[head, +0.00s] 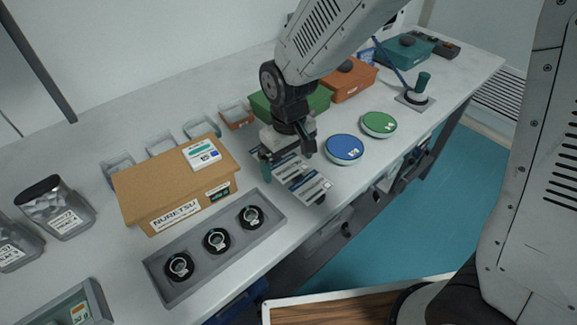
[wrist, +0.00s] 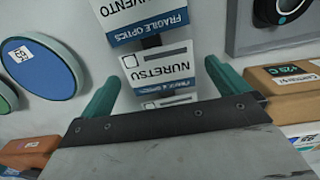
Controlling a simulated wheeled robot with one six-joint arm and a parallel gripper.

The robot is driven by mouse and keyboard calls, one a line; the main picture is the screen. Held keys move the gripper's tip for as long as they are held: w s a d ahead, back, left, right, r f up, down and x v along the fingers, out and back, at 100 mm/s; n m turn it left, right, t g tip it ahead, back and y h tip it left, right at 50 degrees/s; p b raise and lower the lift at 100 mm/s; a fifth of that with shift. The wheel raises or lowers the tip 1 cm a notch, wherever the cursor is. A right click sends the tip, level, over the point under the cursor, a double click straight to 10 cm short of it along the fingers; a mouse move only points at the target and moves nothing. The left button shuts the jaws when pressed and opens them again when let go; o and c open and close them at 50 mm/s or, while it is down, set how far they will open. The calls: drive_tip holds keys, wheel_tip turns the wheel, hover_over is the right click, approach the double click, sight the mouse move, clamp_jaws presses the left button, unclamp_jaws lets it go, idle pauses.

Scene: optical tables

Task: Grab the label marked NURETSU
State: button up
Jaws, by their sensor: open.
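The label marked NURETSU (wrist: 158,66) is a white card with a blue band, lying between my fingers in the wrist view. My gripper (wrist: 168,85) has two teal fingers, spread apart on either side of it, with nothing held. Another label reading FRAGILE OPTICS (wrist: 150,22) lies beyond it, and part of a further label (wrist: 168,102) shows below, mostly hidden by the gripper body. In the head view my gripper (head: 288,160) is low over the row of labels (head: 311,188); their print is too small to read there.
A cardboard box (head: 140,195) also marked NURETSU stands left of the labels. A grey tray (head: 194,262) with three black round mounts lies in front of it. Blue (head: 344,149) and green (head: 379,124) discs lie right. Green and orange (head: 350,80) boxes stand behind.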

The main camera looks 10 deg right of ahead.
drive_tip(key=c, duration=1)
drive_tip(key=shift+r, duration=0.1)
